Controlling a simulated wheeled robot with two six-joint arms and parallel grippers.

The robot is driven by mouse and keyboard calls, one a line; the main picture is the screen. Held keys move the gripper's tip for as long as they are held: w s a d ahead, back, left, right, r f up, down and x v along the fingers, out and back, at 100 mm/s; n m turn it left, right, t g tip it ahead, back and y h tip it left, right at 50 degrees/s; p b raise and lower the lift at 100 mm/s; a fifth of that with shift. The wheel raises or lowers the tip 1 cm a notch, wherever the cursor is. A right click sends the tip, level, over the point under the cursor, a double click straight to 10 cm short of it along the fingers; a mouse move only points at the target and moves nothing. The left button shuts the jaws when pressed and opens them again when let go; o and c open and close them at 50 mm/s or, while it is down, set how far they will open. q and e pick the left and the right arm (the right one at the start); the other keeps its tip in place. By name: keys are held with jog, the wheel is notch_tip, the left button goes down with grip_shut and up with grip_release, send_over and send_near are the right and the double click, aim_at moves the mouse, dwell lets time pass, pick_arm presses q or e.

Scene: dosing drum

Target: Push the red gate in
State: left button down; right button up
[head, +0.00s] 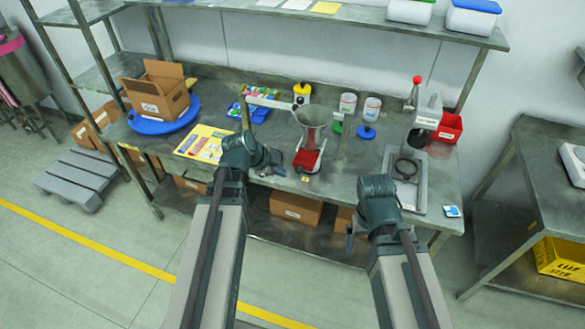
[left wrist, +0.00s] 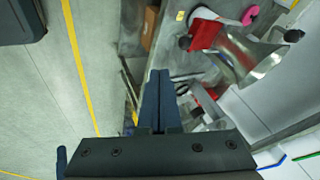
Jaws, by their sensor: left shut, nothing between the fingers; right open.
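The red gate (head: 306,159) sits at the foot of a grey metal funnel (head: 313,117) near the front edge of the bench. In the left wrist view a red part (left wrist: 205,34) shows beside the shiny funnel (left wrist: 248,58), at the upper right. My left gripper (head: 272,163) is just left of the gate, apart from it as far as I can see. Its fingers (left wrist: 160,95) are shut with nothing between them. My right gripper (head: 354,232) is in front of the bench, lower right of the gate, and open; its fingers show poorly.
A beam (head: 270,102) reaches left from near the funnel. A yellow card sheet (head: 203,142) lies left of my left gripper. A grey tray (head: 405,180) with a black ring lies to the right. A cardboard box (head: 157,91) stands on a blue disc (head: 165,125) at the left.

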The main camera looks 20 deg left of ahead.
pick_arm(q)
jog(key=w+d+f+b, duration=0.2)
jog(key=w+f+b, duration=0.6)
jog(key=f+b, duration=0.1)
jog(key=shift+w, duration=0.35)
jog(key=shift+d, duration=0.1)
send_near(302, 164)
jog(key=w+d+f, duration=0.2)
jog(key=w, duration=0.1)
jog(key=w+f, duration=0.1)
jog(key=shift+w+d+f, duration=0.35)
jog(key=shift+d, duration=0.05)
jog(key=shift+w, duration=0.1)
jog(key=shift+r, duration=0.1)
